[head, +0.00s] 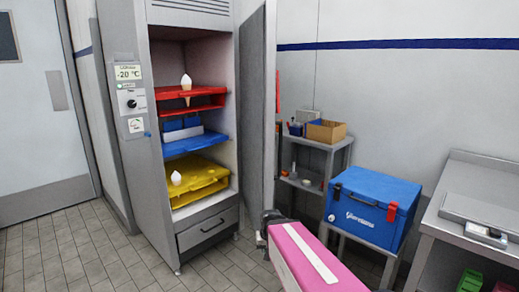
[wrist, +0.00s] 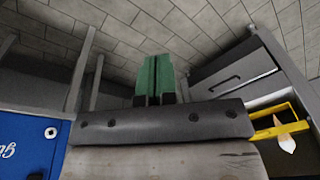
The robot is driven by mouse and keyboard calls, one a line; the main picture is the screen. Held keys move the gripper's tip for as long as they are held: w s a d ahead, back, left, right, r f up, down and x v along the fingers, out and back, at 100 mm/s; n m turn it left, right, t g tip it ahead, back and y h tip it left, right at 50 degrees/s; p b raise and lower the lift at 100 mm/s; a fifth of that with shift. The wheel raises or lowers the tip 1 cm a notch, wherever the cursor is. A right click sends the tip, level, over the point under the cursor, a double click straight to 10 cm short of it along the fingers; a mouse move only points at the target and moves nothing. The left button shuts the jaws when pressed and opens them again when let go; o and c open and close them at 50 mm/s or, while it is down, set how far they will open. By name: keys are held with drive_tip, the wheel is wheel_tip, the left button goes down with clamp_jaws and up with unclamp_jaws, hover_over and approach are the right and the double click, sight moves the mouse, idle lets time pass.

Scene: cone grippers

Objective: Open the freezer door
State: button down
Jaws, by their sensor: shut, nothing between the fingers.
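The freezer (head: 150,150) is a tall grey cabinet at the left of the head view. Its door (head: 261,115) stands wide open, swung out to the right, and the inside shows. In the wrist view my gripper (wrist: 161,78) has green fingers pressed together with nothing between them. In the head view my pink arm reaches up from the bottom, its dark end near the door's lower part. I cannot tell whether it touches the door. The fingertips are not clear there.
Red (head: 185,92), blue (head: 185,144) and yellow (head: 200,186) shelves fill the freezer, with white cones on the red and yellow ones. A drawer (head: 208,229) is shut below. A blue cooler box (head: 372,208) stands on a table to the right. Tiled floor lies clear at left.

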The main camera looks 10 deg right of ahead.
sight(262, 147)
drive_tip(key=w+a+r+m+t+y, duration=0.1)
drive_tip(key=w+a+r+m+t, duration=0.3)
drive_tip(key=w+a+r+t, duration=0.5)
drive_tip(key=w+a+r+m+t+y, duration=0.25)
drive_tip(key=w+r+m, duration=0.35)
drive_tip(key=w, duration=0.7)
drive_tip(key=w+d+r+m+t+h, duration=0.1)
drive_tip(key=w+r+m+t+h, duration=0.1)
drive_tip(key=r+m+h, duration=0.85)
drive_tip(key=w+d+r+m+t+h, duration=0.1)
drive_tip(key=w+r+m+t+h, duration=0.15)
drive_tip(key=r+m+h, duration=0.7)
drive_tip(key=s+a+r+m+g+h, duration=0.15)
drive_tip(key=s+m+g, duration=0.25)
drive_tip(key=m+g, duration=0.55)
drive_tip(key=s+a+r+m+g, duration=0.15)
drive_tip(key=s+m+g, duration=0.4)
drive_tip(key=m, duration=0.65)
drive_tip(key=d, duration=0.4)
drive_tip(key=w+d, duration=0.1)
drive_tip(key=d, duration=0.4)
drive_tip(key=w+d, duration=0.1)
drive_tip(key=d, duration=0.4)
drive_tip(key=shift+w+d, duration=0.1)
drive_tip(key=shift+w, duration=0.15)
drive_tip(key=shift+d, duration=0.15)
